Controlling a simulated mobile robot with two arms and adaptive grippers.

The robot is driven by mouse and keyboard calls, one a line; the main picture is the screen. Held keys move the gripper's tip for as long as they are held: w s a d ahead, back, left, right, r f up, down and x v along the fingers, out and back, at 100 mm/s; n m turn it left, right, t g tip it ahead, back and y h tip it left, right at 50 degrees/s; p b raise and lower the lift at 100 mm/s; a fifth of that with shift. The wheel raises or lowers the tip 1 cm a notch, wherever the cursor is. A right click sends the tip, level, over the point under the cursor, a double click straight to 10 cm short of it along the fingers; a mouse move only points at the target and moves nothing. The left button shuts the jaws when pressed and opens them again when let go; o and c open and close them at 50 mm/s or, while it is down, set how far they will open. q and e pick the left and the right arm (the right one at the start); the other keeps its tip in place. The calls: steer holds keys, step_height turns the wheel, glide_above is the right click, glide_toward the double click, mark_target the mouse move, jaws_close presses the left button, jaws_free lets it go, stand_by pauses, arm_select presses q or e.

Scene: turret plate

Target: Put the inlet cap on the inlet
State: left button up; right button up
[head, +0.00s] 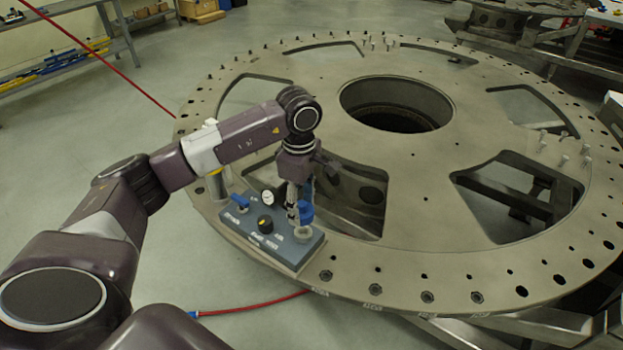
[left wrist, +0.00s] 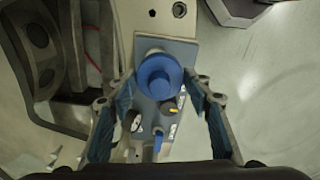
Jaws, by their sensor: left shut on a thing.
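The inlet cap is a blue round cap (head: 307,211) at the right end of a blue-grey control panel. In the left wrist view the cap (left wrist: 158,76) shows from above as a blue disc with a raised round middle. My left gripper (head: 300,207) points down over this end of the panel and is shut on the cap. Its two blue-padded fingers show on either side in the left wrist view. A pale round fitting (head: 302,233), which looks like the inlet, shows just below the cap. I cannot tell whether they touch. My right gripper is out of view.
The panel (head: 290,253) stands on the rim of the large round turret plate (head: 450,290). It bears a white gauge (head: 268,197), a black knob (head: 265,224) and a blue lever (head: 240,201). Large openings lie behind it. A red hose (head: 255,304) runs below.

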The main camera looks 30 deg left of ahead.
arm_select(q)
steer(key=shift+w+a+r+n, duration=0.1)
steer(key=shift+w+r+n, duration=0.3)
steer(key=shift+r, duration=0.05)
steer(key=shift+w, duration=0.1)
steer(key=shift+s+f, duration=0.2)
steer(key=shift+f, duration=0.15)
steer(key=shift+s+f+b, duration=0.1)
steer(key=shift+f+b, duration=0.15)
steer(key=shift+b, duration=0.15)
step_height(320, 180, down, 4)
steer(key=shift+f+b, duration=0.1)
steer(key=shift+b, duration=1.05)
steer(key=shift+f+b, duration=0.6)
steer(key=shift+f, duration=0.1)
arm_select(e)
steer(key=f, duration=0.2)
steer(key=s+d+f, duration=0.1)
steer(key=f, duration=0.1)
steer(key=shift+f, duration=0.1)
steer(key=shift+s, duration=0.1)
arm_select(q)
steer(key=shift+b, duration=0.3)
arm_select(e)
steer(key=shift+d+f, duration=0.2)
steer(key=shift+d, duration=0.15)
